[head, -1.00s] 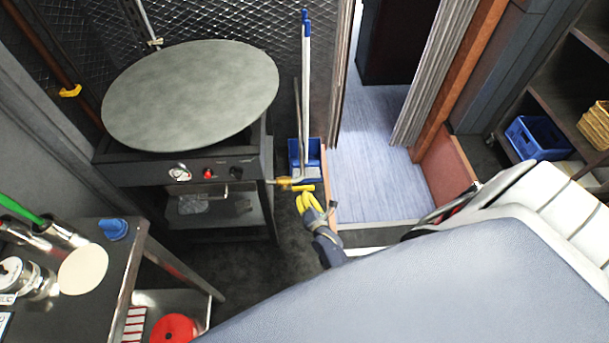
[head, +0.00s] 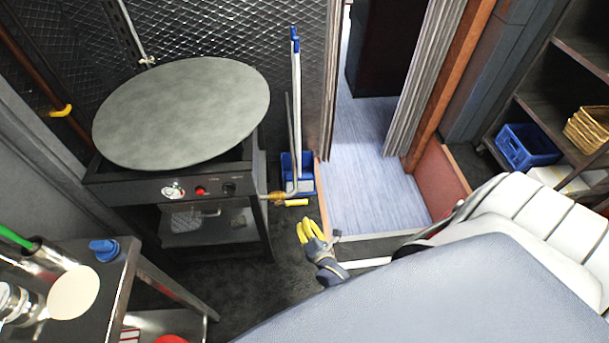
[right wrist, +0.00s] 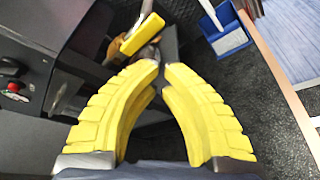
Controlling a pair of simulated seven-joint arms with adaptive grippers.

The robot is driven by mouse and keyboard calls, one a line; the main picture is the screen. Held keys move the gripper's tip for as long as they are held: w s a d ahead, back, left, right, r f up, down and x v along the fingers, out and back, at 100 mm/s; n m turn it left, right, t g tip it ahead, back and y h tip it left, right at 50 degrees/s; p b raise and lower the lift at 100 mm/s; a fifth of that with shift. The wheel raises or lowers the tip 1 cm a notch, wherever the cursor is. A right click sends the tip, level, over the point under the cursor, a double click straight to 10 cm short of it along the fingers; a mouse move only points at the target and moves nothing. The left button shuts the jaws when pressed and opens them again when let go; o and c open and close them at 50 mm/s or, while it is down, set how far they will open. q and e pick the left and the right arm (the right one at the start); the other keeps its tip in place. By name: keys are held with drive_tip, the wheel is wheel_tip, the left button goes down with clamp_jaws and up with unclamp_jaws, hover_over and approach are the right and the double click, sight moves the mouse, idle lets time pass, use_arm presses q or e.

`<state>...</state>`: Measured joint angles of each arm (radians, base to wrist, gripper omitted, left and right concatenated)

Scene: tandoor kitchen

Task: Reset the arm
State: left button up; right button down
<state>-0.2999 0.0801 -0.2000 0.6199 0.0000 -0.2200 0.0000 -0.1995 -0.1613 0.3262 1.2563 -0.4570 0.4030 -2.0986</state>
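My right gripper (head: 306,223) is in the middle of the head view, above the dark floor and to the right of the griddle stand. Its yellow fingers also fill the middle of the right wrist view (right wrist: 163,67). A narrow gap shows between the fingertips, with nothing held in it. A yellow bar-shaped handle (right wrist: 142,34) lies beyond the fingertips, apart from them, beside a brass fitting. My left gripper is not in view.
A round griddle (head: 181,112) on a black stand is at left, with a steel table (head: 105,270) in front. A blue dustpan (head: 306,180) stands beside the doorway (head: 370,170). A shelf with a blue crate (head: 528,146) is at right. Some dark floor (head: 240,290) is clear.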

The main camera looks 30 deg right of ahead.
idle(0.5)
drive_tip(key=s+a+f+m+g+y, duration=0.1)
drive_tip(key=s+a+f+m+g, duration=0.3)
drive_tip(key=s+f+m, duration=0.5)
drive_tip(key=s+a+f+m+g+y, duration=0.2)
drive_tip(key=s+a+f+m+g, duration=0.15)
drive_tip(key=s+f+m, duration=0.55)
drive_tip(key=s+d+f+g, duration=0.1)
drive_tip(key=s+f, duration=0.3)
drive_tip(key=s, duration=0.4)
drive_tip(key=s+d+f+g, duration=0.1)
drive_tip(key=s+f+g, duration=0.2)
drive_tip(key=s, duration=0.5)
drive_tip(key=s+d+f+m+g, duration=0.1)
drive_tip(key=s+f+g, duration=0.1)
drive_tip(key=s+f, duration=0.3)
drive_tip(key=s, duration=0.3)
drive_tip(key=shift+s, duration=0.2)
